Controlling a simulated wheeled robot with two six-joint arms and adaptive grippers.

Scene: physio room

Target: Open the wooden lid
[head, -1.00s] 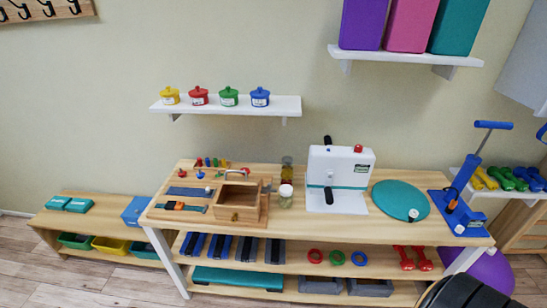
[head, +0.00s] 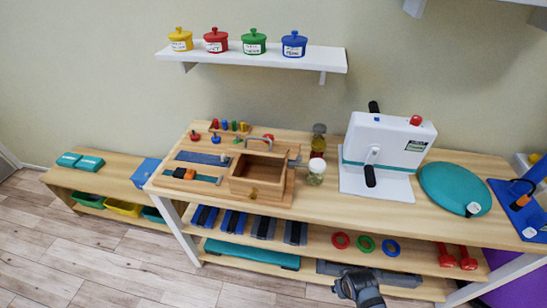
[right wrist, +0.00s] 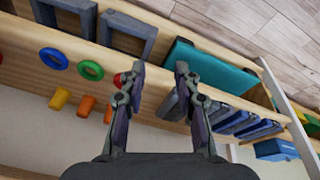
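A wooden box (head: 240,188) with a small knob on its front stands on the left half of the bench top, and its hollow inside shows from above. A grey arched handle (head: 258,139) shows at its back edge. I cannot tell clearly which panel is the lid or how it sits. My right arm shows at the bottom of the head view, low in front of the bench and well away from the box. In the right wrist view my right gripper (right wrist: 159,70) has its fingers apart with nothing between them. My left gripper is not in view.
On the wooden bench (head: 310,205), a jar (head: 316,173) and a bottle (head: 318,140) stand right of the box, then a white device (head: 385,150) and a teal disc (head: 450,188). A white wall shelf (head: 225,58) with several pots hangs above. Floor at front left is clear.

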